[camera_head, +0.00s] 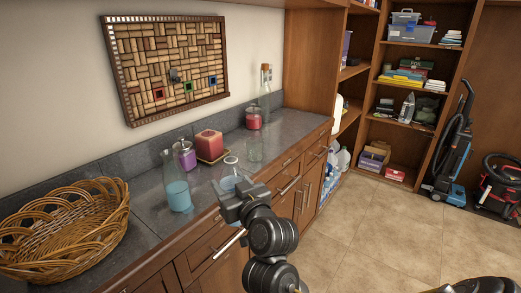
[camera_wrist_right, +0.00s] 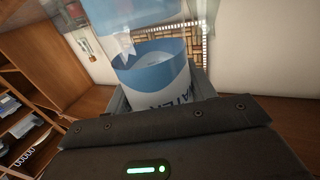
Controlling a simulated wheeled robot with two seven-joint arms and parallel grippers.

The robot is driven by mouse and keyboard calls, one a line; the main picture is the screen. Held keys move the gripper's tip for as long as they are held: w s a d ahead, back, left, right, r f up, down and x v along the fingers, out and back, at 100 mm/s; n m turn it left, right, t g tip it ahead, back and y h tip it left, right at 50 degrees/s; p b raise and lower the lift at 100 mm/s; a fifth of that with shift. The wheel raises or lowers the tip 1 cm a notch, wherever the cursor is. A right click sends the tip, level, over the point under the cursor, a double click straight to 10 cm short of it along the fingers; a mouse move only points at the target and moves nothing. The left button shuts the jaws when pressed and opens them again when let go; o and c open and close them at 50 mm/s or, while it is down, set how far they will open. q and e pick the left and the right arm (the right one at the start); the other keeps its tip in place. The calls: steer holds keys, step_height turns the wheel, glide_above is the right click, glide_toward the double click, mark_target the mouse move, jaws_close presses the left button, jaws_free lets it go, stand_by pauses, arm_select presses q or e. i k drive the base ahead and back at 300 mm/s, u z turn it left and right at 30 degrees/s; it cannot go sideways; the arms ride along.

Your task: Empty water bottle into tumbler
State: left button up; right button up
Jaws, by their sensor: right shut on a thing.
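My right gripper (camera_head: 240,200) is over the counter's front edge, shut on a clear water bottle (camera_head: 229,180). In the right wrist view the bottle (camera_wrist_right: 165,85) sits between the jaws, with a blue and white label showing part of the word WATER. The jaws hide part of it. I cannot tell how full it is. A clear glass tumbler (camera_head: 255,149) stands on the grey counter, just behind and right of the bottle, apart from it. My left gripper is not in view.
A carafe with blue liquid (camera_head: 178,188), a purple jar (camera_head: 185,155) and a red candle (camera_head: 209,145) stand left of the bottle. A wicker basket (camera_head: 60,225) fills the left counter. A red candle jar (camera_head: 253,119) and a tall corked bottle (camera_head: 265,95) stand behind the tumbler.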

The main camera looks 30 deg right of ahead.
mark_target(255, 150)
steer(key=u, duration=0.1)
steer(key=k, duration=0.15)
steer(key=z, duration=0.8)
steer(key=i, duration=1.3)
steer(key=u, duration=0.85)
